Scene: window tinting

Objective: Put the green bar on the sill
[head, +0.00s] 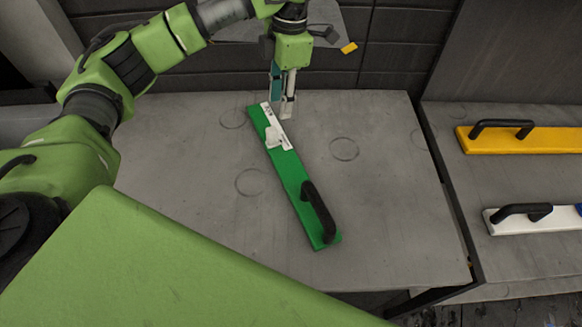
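The green bar (290,172) lies flat and slantwise on a grey table (400,200). A black handle (319,212) stands on its near end, and a white label with a small white piece (275,133) is at its far end. My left gripper (282,105) points down at the far end of the bar, beside the label. Its teal and pale fingers look close together with nothing clearly between them; I cannot tell how far apart they are. My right gripper is out of view. I cannot tell for sure which surface is the sill.
To the right, across a narrow gap, a second grey surface (510,245) holds a yellow bar (545,141) and a white bar (548,221), both with black handles. A small yellow piece (349,48) lies behind the table. The table around the green bar is clear, with faint rings.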

